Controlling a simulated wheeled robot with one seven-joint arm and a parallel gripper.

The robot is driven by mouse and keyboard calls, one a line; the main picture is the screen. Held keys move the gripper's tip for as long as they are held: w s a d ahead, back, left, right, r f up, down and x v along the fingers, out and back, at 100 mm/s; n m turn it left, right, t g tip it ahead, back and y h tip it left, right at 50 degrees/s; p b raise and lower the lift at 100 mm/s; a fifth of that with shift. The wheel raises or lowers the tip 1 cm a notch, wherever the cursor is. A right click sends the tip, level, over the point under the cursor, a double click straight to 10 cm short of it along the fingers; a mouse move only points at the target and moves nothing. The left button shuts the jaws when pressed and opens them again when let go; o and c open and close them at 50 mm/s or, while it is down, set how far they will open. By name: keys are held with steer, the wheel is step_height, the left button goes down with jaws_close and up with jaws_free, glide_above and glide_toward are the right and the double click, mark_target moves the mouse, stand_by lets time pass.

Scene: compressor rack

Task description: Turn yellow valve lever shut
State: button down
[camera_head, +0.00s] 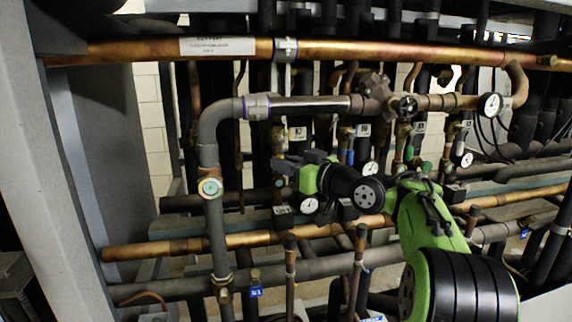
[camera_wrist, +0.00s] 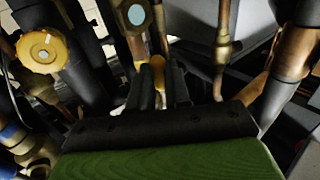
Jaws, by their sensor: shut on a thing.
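The yellow valve lever (camera_wrist: 158,70) shows in the wrist view as a small yellow piece between the two dark fingers of my gripper (camera_wrist: 161,84). The fingers are shut on it. Just above it is a brass fitting with a pale round face (camera_wrist: 136,14). In the head view my gripper (camera_head: 283,165) points left among the pipes, in the middle of the rack. The lever cannot be made out there. Most of the lever is hidden by the fingers, so its angle to the pipe is hard to tell.
A round yellow cap (camera_wrist: 42,50) sits left of the fingers in the wrist view. Copper pipes (camera_wrist: 296,55) stand close on the right. In the head view a grey pipe (camera_head: 209,135) stands left of my gripper, and gauges (camera_head: 309,205) sit close below it.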

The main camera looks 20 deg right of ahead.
steer(key=shift+a+f+b, duration=0.1)
steer(key=shift+a+b, duration=0.05)
steer(key=shift+b, duration=0.2)
steer(key=shift+w+a+r+m+t+h+b, duration=0.15)
steer(key=shift+a+r+m+t+h+b, duration=0.6)
steer(key=shift+m, duration=2.4)
steer(key=shift+w+a+r+m+t+h+b, duration=0.2)
steer(key=shift+a+m+t+h+b, duration=0.7)
steer(key=shift+m+t+h+b, duration=1.55)
steer(key=shift+w+a+r+m+t+h+b, duration=0.15)
steer(key=shift+a+r+m+t+h, duration=0.5)
steer(key=shift+m, duration=3.15)
steer(key=shift+a+f+m, duration=0.15)
steer(key=shift+a+m, duration=0.1)
steer(key=shift+m, duration=0.05)
steer(key=c, duration=1.1)
jaws_free()
